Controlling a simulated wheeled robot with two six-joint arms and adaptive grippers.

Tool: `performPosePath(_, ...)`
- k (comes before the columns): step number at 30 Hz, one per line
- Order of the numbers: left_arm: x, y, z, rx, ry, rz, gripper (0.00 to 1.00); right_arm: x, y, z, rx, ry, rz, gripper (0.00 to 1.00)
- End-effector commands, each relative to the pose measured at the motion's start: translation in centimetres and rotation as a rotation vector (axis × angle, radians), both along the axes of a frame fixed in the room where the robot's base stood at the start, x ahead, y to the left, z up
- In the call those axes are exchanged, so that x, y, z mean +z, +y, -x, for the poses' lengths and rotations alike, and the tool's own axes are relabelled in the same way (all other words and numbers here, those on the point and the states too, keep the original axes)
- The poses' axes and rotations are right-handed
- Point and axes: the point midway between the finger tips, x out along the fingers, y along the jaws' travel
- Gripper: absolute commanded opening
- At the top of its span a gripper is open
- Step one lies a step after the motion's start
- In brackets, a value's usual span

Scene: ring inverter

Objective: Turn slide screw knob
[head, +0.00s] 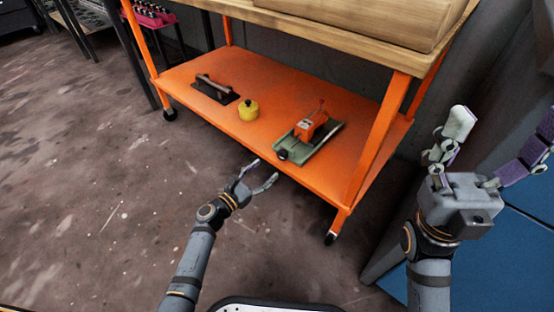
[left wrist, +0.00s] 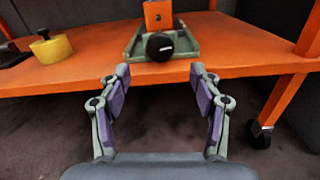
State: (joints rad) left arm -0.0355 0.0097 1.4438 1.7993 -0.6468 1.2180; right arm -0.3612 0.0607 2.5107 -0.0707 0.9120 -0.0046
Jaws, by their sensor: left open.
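The slide screw knob (left wrist: 159,46) is a black round knob on the front end of a green slide base (left wrist: 133,46). In the head view the knob (head: 283,154) faces my left gripper. An orange block (head: 309,128) stands on the slide. My left gripper (head: 264,176) is open and empty, in front of the shelf's front edge and apart from the knob. In the left wrist view its fingers (left wrist: 160,80) stand apart, with the knob above and between them. My right gripper (head: 468,150) is raised at the right, its fingers spread and empty.
The slide sits on the orange lower shelf (head: 190,83) of a wheeled cart. A yellow round object (head: 248,110) and a black plate with a handle (head: 215,90) stand to its left. An orange cart leg (head: 372,150) rises to its right. A wooden top (head: 330,40) hangs over the shelf.

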Motion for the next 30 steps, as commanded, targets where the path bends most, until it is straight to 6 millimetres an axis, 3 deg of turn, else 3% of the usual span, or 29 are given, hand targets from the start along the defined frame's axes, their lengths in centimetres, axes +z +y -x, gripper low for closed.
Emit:
performPosePath(10, -0.2, -4.1, -5.6, 0.000, -0.004, 0.000, 0.64, -2.9, 0.3, -0.3, -0.009, 0.010, 0.015, 0.75)
performPosePath(22, 0.0, -4.8, -6.6, -0.001, -0.001, -0.002, 0.64, -3.1, 0.4, -0.3, -0.012, 0.012, 0.019, 0.75)
performPosePath(30, 0.0, -4.8, -6.6, -0.001, -0.002, -0.002, 0.30, -3.1, 0.4, -0.3, -0.012, 0.011, 0.018, 0.75)
